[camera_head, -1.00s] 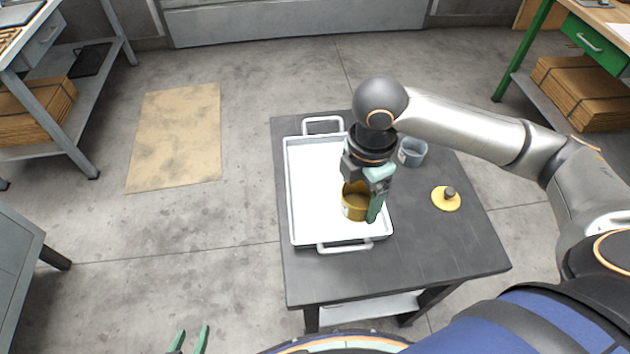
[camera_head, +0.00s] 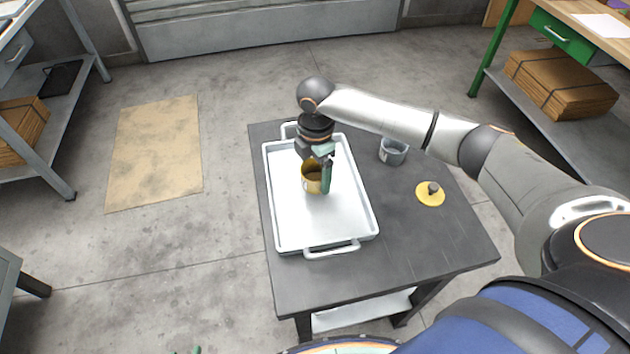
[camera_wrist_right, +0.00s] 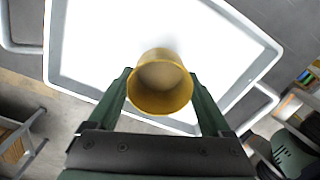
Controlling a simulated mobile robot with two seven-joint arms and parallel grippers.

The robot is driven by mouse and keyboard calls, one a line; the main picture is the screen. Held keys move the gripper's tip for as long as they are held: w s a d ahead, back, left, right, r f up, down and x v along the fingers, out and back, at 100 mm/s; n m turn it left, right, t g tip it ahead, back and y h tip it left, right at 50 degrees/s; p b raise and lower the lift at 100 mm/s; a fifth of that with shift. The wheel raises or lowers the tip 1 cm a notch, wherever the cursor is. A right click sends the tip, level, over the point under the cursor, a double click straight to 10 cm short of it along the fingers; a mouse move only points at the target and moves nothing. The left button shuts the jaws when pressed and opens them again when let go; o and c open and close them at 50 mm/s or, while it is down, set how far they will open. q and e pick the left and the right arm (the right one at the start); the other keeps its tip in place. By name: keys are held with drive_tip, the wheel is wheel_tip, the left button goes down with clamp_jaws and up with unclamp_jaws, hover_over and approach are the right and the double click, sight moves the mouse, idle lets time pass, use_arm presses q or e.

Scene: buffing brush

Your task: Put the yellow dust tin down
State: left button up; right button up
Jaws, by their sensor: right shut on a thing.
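The yellow dust tin (camera_head: 311,183) is a short open-topped cylinder, upright over the white tray (camera_head: 285,215). My right gripper (camera_head: 318,176) is shut on it, with one finger on each side; the right wrist view shows the tin (camera_wrist_right: 160,88) between both fingers. I cannot tell whether the tin's base touches the tray floor. Only a sliver of my left gripper (camera_head: 186,351) shows at the bottom edge of the head view, far from the tin.
The tray, with raised rims and end handles, lies on a dark table (camera_head: 420,245). To its right stand a grey cup-like container (camera_head: 393,151) and a yellow knobbed lid (camera_head: 430,196). The tray's near half and the table's front right are clear.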

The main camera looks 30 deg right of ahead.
drive_tip(key=shift+w+f, duration=0.35)
drive_tip(key=shift+f, duration=1.5)
drive_tip(key=shift+f, duration=0.1)
drive_tip(key=o, duration=1.3)
drive_tip(key=shift+s, duration=0.1)
wheel_tip(320, 180, up, 12)
drive_tip(key=shift+r+p, duration=0.1)
drive_tip(key=shift+p, duration=0.25)
